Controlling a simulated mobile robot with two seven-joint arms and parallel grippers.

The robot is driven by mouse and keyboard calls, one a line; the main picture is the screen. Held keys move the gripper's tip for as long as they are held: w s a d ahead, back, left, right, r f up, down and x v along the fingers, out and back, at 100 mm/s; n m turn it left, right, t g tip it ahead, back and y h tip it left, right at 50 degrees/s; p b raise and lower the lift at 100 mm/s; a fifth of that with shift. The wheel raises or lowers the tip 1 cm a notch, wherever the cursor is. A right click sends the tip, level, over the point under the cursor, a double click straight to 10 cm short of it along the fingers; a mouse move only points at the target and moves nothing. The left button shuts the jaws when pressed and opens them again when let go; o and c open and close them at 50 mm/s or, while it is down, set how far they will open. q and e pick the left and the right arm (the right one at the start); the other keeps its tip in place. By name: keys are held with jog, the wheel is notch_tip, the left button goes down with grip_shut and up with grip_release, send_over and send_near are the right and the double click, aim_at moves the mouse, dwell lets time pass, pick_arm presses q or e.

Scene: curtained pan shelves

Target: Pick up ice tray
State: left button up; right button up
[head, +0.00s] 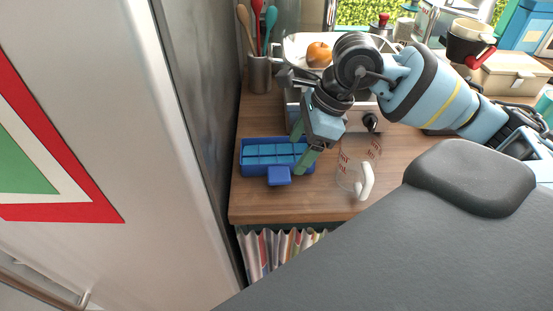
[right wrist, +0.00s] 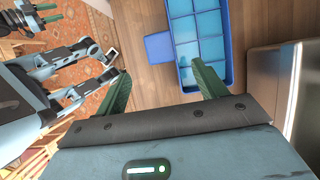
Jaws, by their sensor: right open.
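The ice tray (head: 279,175) is dark blue with light blue cells and a flat tab at its front side. It lies flat on the wooden counter, and it also shows at the top of the right wrist view (right wrist: 160,47). My right gripper (head: 300,150) is open and empty at the tray's right end. In the right wrist view my right gripper (right wrist: 160,70) has one finger overlapping the tray's near end and the other over the floor side, apart from the tab. What seems to be my left gripper (right wrist: 106,66) shows at the left there, its opening unclear.
A clear measuring jug (head: 352,178) stands just right of my right gripper. A metal appliance (head: 362,120) is behind it, and a utensil holder (head: 259,75) stands at the back left. The fridge (head: 150,130) closes off the left. Counter front left of the jug is clear.

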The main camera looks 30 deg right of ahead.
aim_at(278, 173)
jog(key=shift+x, duration=0.95)
jog(key=shift+w+a+f, duration=0.1)
jog(key=shift+w+a, duration=0.05)
jog(key=shift+a+f, duration=0.25)
jog(key=x, duration=0.3)
jog(key=shift+w+a+f+p, duration=0.15)
jog(key=shift+w+a+p, duration=0.05)
jog(key=shift+w+p, duration=0.2)
jog(key=shift+a+f, duration=0.1)
jog(key=shift+f, duration=0.25)
pick_arm(q)
jog(key=shift+w+r, duration=0.5)
jog(key=shift+w, duration=0.2)
jog(key=shift+a, duration=0.1)
pick_arm(e)
jog(key=c, duration=1.3)
jog(key=shift+r, duration=0.1)
